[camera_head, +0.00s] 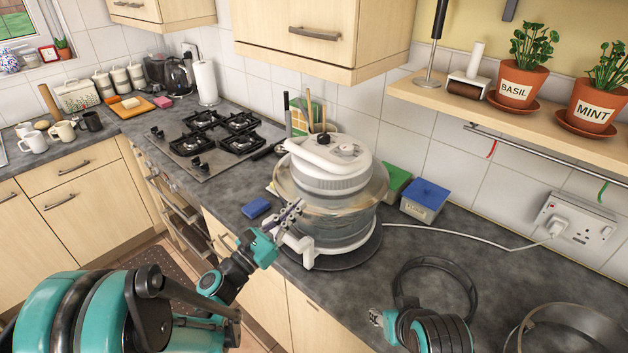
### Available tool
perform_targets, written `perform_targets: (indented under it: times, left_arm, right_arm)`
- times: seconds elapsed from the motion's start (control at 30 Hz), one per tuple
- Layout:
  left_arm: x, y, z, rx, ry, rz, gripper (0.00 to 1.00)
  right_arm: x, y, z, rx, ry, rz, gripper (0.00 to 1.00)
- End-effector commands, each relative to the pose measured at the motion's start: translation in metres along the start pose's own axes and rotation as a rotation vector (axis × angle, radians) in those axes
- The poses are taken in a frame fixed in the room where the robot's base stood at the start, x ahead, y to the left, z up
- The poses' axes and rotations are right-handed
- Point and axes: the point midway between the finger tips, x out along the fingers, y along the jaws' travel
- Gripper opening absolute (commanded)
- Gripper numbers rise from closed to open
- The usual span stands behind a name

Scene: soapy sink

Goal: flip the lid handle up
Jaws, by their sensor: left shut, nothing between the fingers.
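A halogen-oven-like cooker stands on the counter, with a clear round bowl (325,222) in a white stand. Its white lid unit (332,185) sits on top. The lid handle (313,154) is a white loop that appears to lie low across the lid's top, beside a dark knob. My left gripper (293,212) is shut and empty. Its tips are in front of the bowl's left side, below the lid and the handle; I cannot tell whether they touch the bowl. My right gripper (378,317) is at the bottom, in front of the cooker; its fingers are too small to read.
A blue sponge (256,208) lies left of the cooker, and a blue box (424,200) stands to its right. A white cable (460,236) runs to the wall socket (575,228). The hob (215,140) is behind left. A cupboard (305,38) hangs above.

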Motion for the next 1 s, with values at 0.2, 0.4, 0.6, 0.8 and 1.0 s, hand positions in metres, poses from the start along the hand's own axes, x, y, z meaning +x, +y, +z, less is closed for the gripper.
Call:
perform_targets:
  times: [0.2,0.4,0.6,0.8,1.0]
  left_arm:
    - [0.048,-0.001,-0.001,-0.002,0.000,-0.003,0.00]
    - [0.068,0.000,0.020,0.000,0.000,-0.001,0.00]
    - [0.076,0.000,0.028,0.000,0.000,0.000,0.00]
    - [0.076,0.000,0.028,0.000,0.000,0.000,0.00]
    - [0.076,0.000,0.029,0.000,0.004,0.000,0.00]
  right_arm:
    - [0.003,0.000,0.002,0.000,0.000,0.000,0.40]
    - [0.002,0.000,0.002,0.000,0.000,0.000,0.40]
    - [0.002,0.000,0.002,0.000,0.000,0.000,0.40]
    - [0.002,0.000,0.002,0.000,0.000,0.000,0.40]
    - [0.001,0.000,0.001,0.000,0.000,0.000,0.40]
